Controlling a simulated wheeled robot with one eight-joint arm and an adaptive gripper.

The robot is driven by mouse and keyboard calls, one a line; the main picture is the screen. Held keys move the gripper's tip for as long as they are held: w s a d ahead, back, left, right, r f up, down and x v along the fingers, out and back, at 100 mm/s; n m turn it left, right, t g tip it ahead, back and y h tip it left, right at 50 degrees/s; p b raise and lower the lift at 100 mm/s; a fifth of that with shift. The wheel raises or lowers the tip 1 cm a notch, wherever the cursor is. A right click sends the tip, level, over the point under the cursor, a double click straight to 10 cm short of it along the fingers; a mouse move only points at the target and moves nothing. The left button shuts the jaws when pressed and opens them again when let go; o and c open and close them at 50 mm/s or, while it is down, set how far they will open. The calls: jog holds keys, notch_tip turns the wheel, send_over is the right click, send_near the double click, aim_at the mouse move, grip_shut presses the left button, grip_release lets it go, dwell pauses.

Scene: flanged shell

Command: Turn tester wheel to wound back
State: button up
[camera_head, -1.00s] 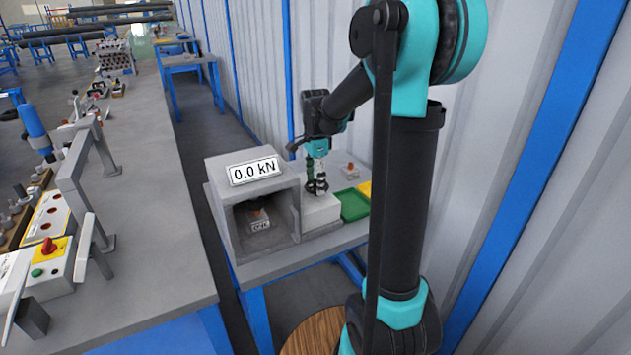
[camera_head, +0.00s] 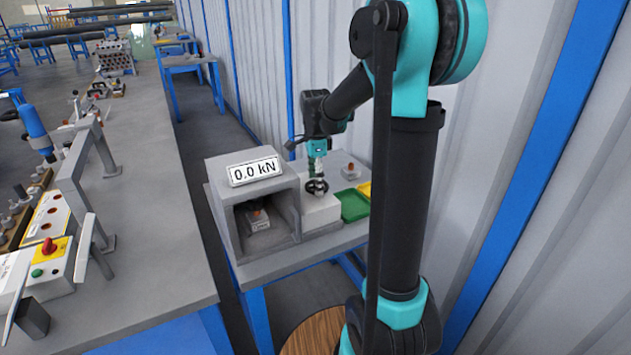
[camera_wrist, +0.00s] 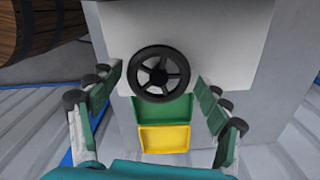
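The tester wheel is a dark spoked handwheel (camera_wrist: 160,74) on the tester's pale block (camera_wrist: 215,45). In the head view the wheel (camera_head: 317,187) sits on top of the white block, right of the grey tester housing (camera_head: 263,250), whose display (camera_head: 254,171) reads 0.0 kN. My gripper (camera_wrist: 158,79) is open in the wrist view, with its green-padded fingers apart on either side of the wheel. In the head view my gripper (camera_head: 317,168) is directly above the wheel.
A green tray (camera_head: 353,205) and a yellow tray (camera_head: 365,188) lie right of the tester. A small piece sits inside the housing (camera_head: 258,218). A long grey bench (camera_head: 160,230) with fixtures stands on the left. The corrugated wall is close behind my arm.

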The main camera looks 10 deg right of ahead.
jog(key=shift+o, duration=0.4)
notch_tip(320, 180, up, 12)
dwell(0.5)
jog(key=s+d+f+n+t, duration=0.2)
jog(key=s+f+n, duration=0.6)
jog(key=s+f, duration=0.2)
jog(key=s+d+f+n+t, duration=0.2)
jog(key=s+f+n, duration=0.7)
jog(key=s+f, duration=0.2)
jog(key=shift+s+d+n, duration=0.15)
jog(key=shift+s+n, duration=0.15)
jog(key=shift+s, duration=0.25)
